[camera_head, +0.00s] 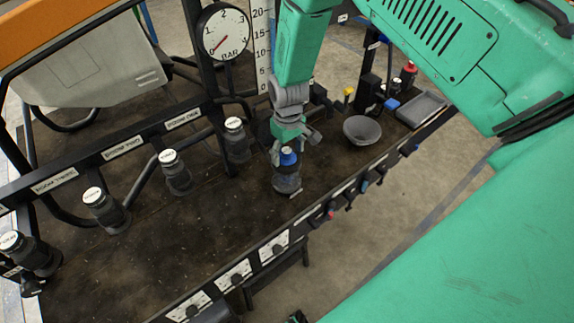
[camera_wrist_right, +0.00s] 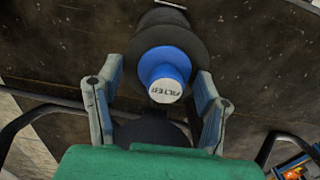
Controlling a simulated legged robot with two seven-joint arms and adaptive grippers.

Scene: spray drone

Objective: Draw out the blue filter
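The blue filter (camera_head: 288,157) has a bright blue top and sits in a dark round housing (camera_head: 286,184) on the dark bench top. In the right wrist view the blue filter (camera_wrist_right: 165,70) shows a pale end face with lettering, ringed by the black housing (camera_wrist_right: 190,43). My right gripper (camera_head: 287,148) is over it, pointing down. In the right wrist view my right gripper (camera_wrist_right: 158,72) is open, with one finger on each side of the blue filter and a visible gap to both. The filter's lower part is hidden. My left gripper is not in view.
Several black capped fittings, including one (camera_head: 236,140) to the left, line a black frame rail. A pressure gauge (camera_head: 225,33) stands behind. A grey bowl (camera_head: 362,130) and a grey tray (camera_head: 421,109) lie to the right. Labelled knobs line the front rail.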

